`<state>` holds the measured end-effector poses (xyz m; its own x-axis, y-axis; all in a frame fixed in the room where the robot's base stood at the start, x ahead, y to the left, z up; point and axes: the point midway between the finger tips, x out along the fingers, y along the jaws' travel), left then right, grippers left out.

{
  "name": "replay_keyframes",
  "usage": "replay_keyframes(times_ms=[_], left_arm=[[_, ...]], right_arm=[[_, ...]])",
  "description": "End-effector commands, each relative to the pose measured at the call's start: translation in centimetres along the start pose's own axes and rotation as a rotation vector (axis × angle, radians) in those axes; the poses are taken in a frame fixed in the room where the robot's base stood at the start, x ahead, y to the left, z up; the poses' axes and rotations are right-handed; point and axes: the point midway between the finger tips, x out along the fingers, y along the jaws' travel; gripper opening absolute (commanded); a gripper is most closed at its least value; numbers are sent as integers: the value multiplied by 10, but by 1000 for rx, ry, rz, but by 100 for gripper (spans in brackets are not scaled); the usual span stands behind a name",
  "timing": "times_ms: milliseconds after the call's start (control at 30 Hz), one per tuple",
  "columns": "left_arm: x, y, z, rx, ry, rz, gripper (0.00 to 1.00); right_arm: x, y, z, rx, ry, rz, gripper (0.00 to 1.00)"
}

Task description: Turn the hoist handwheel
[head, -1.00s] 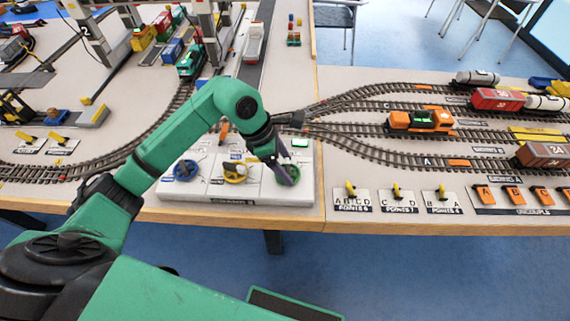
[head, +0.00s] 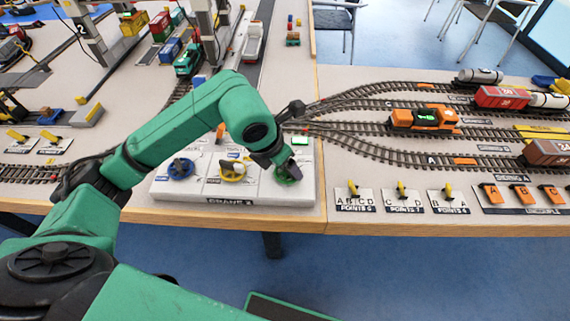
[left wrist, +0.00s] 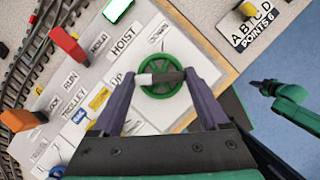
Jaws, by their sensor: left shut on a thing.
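The green hoist handwheel (head: 288,175) is at the right end of the white crane control panel (head: 225,193). In the left wrist view the round green wheel (left wrist: 160,91) lies beside the HOIST label. My left gripper (left wrist: 160,79) reaches down over it, with its two dark fingers shut on the grey-and-dark bar across the wheel's middle. In the head view the wrist hides most of the grip. At the right of the left wrist view, part of my right arm shows over the floor; its small dark tip (left wrist: 256,85) does not reveal its opening.
A blue wheel (head: 181,169) and a yellow wheel (head: 233,171) sit left on the same panel. A lit green lamp (head: 300,141) is behind the hoist wheel. Points levers (head: 401,190) stand to the right. Tracks with an orange locomotive (head: 424,119) run behind.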

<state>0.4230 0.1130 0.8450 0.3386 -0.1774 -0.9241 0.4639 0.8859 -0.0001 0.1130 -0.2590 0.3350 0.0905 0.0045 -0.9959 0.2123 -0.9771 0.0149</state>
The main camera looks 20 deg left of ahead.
Motion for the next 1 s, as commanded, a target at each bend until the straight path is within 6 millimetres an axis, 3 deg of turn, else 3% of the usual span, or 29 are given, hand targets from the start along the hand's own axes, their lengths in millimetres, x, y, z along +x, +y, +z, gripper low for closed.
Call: replay_keyframes(times_ms=[600, 633, 667, 700, 1000], left_arm=[[-1, 1, 2, -49, -5, 21, 22], [-1, 1, 2, -49, -5, 21, 85], [-1, 1, 2, -49, -4, 21, 96], [-1, 0, 2, -49, -4, 20, 100], [-7, 0, 1, -47, -3, 20, 100]], right_arm=[[2, 0, 0, -1, 0, 0, 0], [2, 0, 0, -1, 0, 0, 0], [2, 0, 0, -1, 0, 0, 0], [2, 0, 0, -1, 0, 0, 0], [2, 0, 0, -1, 1, 0, 0]])
